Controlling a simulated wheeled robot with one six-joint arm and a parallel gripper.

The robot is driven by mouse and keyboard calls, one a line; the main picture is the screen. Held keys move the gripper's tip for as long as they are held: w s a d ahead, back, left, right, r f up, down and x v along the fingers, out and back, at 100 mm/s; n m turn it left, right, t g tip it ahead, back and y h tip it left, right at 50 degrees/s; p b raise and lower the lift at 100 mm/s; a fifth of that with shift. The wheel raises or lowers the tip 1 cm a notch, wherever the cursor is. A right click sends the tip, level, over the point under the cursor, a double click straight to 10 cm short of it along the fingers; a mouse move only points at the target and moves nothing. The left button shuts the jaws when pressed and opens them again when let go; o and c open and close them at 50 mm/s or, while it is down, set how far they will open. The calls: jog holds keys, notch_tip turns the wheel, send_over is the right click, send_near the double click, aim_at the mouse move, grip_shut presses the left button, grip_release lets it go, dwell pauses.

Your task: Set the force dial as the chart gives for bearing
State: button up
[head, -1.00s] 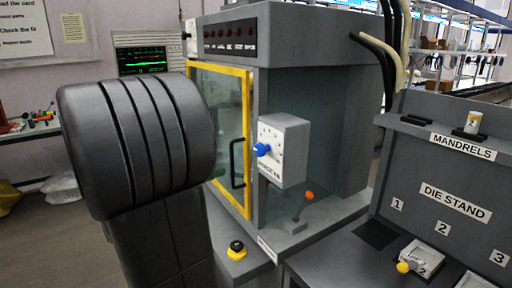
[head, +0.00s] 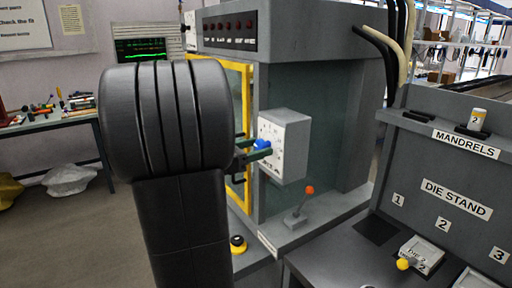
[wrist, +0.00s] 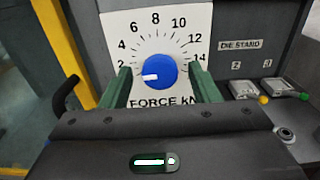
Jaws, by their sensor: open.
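The force dial is a blue round knob (wrist: 158,72) on a white scale plate marked 2 to 14 with the words FORCE kN. Its white mark points left, near the 2 end of the scale. In the head view the knob (head: 262,145) sits on a grey box on the press. My gripper (wrist: 162,76) is open, with one green finger on each side of the knob. I cannot tell whether either finger touches it. In the head view the fingers (head: 254,149) reach the knob from the left, partly hidden by my arm. No chart line for bearing is readable.
The press (head: 315,90) has a yellow-framed door and black handle on its left. An orange-tipped lever (head: 302,204) stands below the dial box, and a yellow-and-black button (head: 238,244) is on the ledge. A die stand (head: 455,196) is at right. Wall sheets (head: 22,27) hang far left.

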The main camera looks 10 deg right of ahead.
jog(key=shift+w+d, duration=0.1)
jog(key=shift+d, duration=0.15)
jog(key=c, duration=1)
jog(key=shift+f+b, duration=0.1)
jog(key=shift+b, duration=0.25)
jog(key=m+b, duration=1.7)
jog(key=b, duration=0.4)
jog(key=shift+w+m, duration=0.1)
jog(key=shift+m, duration=0.3)
